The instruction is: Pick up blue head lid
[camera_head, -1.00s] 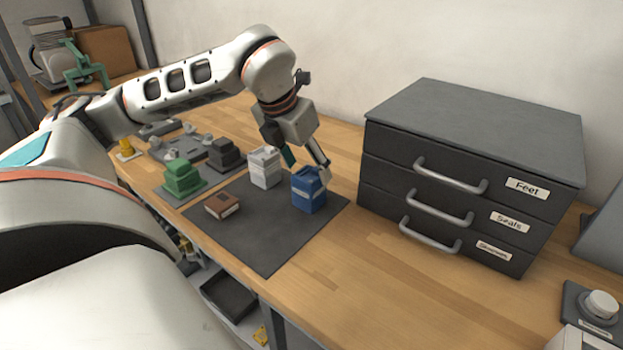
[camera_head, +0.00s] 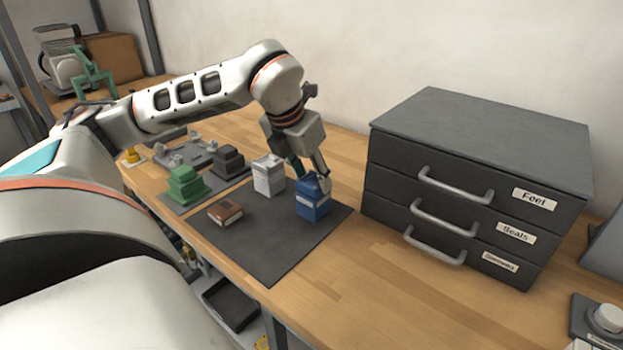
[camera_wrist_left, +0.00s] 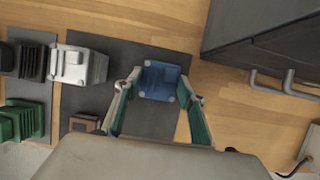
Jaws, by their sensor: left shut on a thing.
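The blue head lid (camera_head: 312,205) stands upright on the dark mat, at its right corner near the drawer cabinet. In the left wrist view the blue lid (camera_wrist_left: 160,79) lies between the two fingers, seen from above. My left gripper (camera_head: 311,183) reaches down over it from above, with its fingers at the lid's upper part. In the left wrist view the left gripper (camera_wrist_left: 163,92) has one finger on each side of the lid and is shut on it. The lid still seems to rest on the mat. My right gripper does not show.
A white block (camera_head: 268,175) stands just left of the blue lid. A brown block (camera_head: 225,212) lies on the dark mat (camera_head: 275,250). Green (camera_head: 187,184) and black (camera_head: 229,160) blocks stand further left. A dark drawer cabinet (camera_head: 470,165) stands close on the right. The front table is clear.

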